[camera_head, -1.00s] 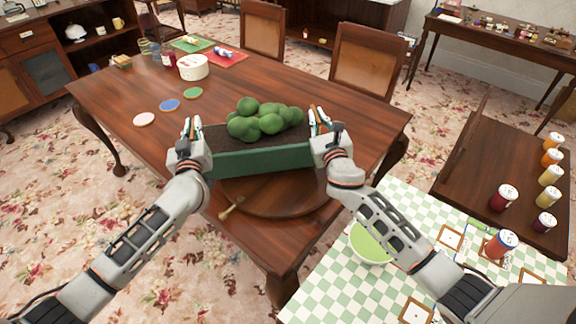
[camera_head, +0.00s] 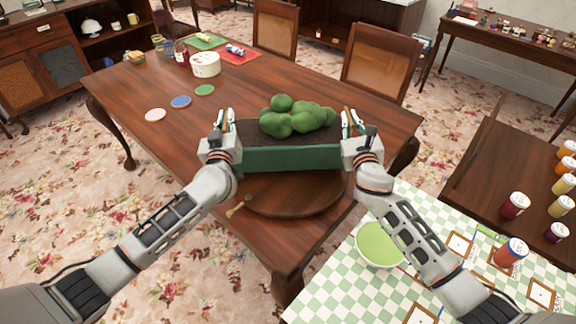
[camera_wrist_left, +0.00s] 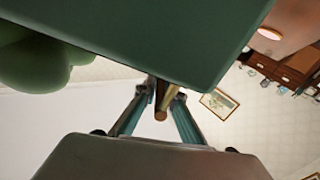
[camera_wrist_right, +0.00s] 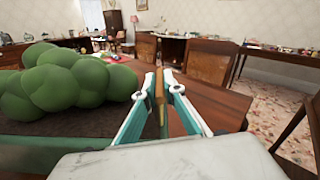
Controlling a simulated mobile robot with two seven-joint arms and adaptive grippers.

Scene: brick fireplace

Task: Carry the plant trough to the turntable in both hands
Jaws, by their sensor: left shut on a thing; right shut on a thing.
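The plant trough (camera_head: 292,159) is a long green box with dark soil and round green bushes. It is held level between my two grippers, over or on the round wooden turntable (camera_head: 290,196). I cannot tell whether its base touches the turntable. My left gripper (camera_head: 222,122) is shut on the trough's left end, and my right gripper (camera_head: 350,124) is shut on its right end. In the left wrist view the trough's green side (camera_wrist_left: 150,35) fills the top. In the right wrist view the bushes (camera_wrist_right: 70,80) and soil show at left. The trough hides the turntable's far part.
The wooden table (camera_head: 140,85) carries coloured discs (camera_head: 180,101), a white tub (camera_head: 206,64) and mats at its far left. A wooden stick (camera_head: 238,206) lies by the turntable. A checkered table (camera_head: 345,290) with a green bowl (camera_head: 380,243) stands near right. Chairs stand behind.

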